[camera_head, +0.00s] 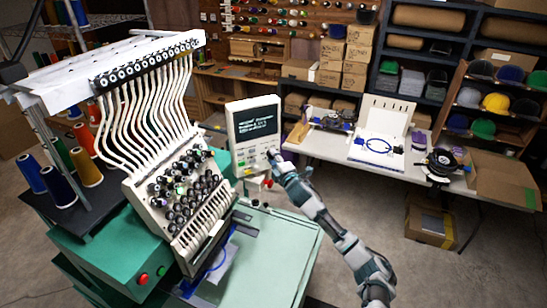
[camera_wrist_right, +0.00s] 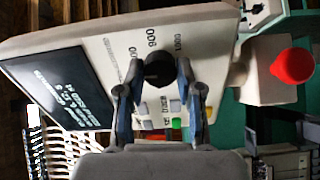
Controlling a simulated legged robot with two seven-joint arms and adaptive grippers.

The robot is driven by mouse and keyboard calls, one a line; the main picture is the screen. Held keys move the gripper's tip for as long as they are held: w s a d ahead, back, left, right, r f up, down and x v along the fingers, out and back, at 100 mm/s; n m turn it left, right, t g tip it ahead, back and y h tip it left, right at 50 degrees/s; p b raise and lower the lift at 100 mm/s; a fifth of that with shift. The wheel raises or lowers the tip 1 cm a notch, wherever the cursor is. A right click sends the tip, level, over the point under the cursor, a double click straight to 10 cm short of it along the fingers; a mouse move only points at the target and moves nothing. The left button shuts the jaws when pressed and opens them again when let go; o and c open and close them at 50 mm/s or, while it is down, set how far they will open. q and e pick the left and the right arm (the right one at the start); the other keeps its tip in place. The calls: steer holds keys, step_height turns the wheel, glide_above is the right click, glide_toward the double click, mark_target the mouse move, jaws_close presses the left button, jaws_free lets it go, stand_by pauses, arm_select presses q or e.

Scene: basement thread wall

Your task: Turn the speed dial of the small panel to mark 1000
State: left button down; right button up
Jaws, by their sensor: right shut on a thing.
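The small panel (camera_head: 255,130) is a pale control box with a dark screen, beside the embroidery machine. In the right wrist view the panel (camera_wrist_right: 220,35) is turned on its side and fills much of the picture. The black speed dial (camera_wrist_right: 159,70) sits between printed marks, among them 900 and 1000 (camera_wrist_right: 178,43). My right gripper (camera_wrist_right: 159,78) has one finger on each side of the dial and is shut on it. In the head view my right gripper (camera_head: 273,157) is at the panel's right edge and hides the dial. I cannot make out a pointer on the dial. My left gripper is out of view.
A red button (camera_wrist_right: 292,66) on a pale box is close to the panel. The embroidery machine (camera_head: 185,195) with thread tubes stands at left, its green table (camera_head: 265,260) below the panel. A white worktable (camera_head: 335,150) stands behind. Open floor lies at right.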

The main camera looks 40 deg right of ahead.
steer(key=m, duration=2.5)
steer(key=shift+m, duration=0.4)
steer(key=o, duration=1.2)
steer(key=shift+d, duration=0.1)
steer(key=shift+c, duration=0.2)
